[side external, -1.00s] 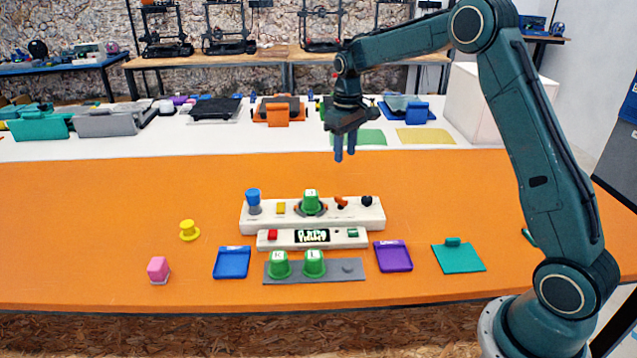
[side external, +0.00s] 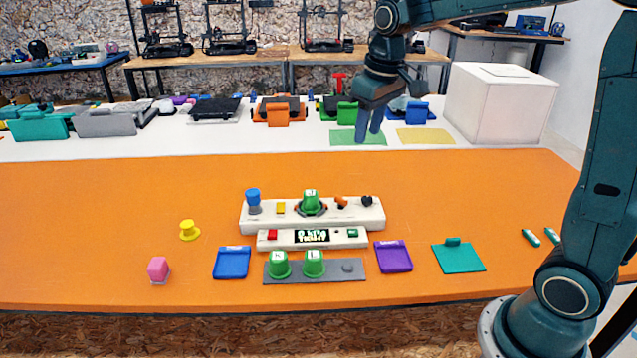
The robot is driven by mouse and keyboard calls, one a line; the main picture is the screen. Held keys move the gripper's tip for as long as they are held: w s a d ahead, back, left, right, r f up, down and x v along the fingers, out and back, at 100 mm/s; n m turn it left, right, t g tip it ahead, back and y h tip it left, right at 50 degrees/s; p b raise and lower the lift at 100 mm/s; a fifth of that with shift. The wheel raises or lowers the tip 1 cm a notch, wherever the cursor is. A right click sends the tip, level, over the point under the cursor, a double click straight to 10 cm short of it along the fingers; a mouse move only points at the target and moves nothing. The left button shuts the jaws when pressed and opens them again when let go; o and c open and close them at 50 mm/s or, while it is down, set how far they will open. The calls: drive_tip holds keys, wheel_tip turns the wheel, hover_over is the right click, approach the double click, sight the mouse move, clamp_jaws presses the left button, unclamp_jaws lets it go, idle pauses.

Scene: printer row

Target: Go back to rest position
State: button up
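My gripper (side external: 369,132) hangs in the upper right of the middle, pointing down, well above the work surface. Its two blue-grey fingers show a gap between them and nothing is held. In the picture it overlaps the green mat (side external: 343,137) on the white rear table. The white console (side external: 290,218) stands below and left of it, with a blue knob (side external: 253,197) and a green cup-like piece (side external: 311,201) on top. My upper arm partly leaves the frame at the top right.
A small white panel (side external: 283,241) and a grey strip (side external: 335,273) with two green cups (side external: 297,264) lie in front. Blue (side external: 231,263), purple (side external: 393,257) and teal (side external: 459,258) plates flank them. A white box (side external: 500,105) stands behind right. The orange table's left is mostly clear.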

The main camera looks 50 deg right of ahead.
drive_tip(key=s+a+t, duration=0.1)
drive_tip(key=s+a, duration=0.2)
drive_tip(key=s, duration=0.8)
drive_tip(key=s+a+t, duration=0.2)
drive_tip(key=s+a, duration=0.1)
drive_tip(key=s, duration=0.8)
drive_tip(key=shift+a, duration=0.35)
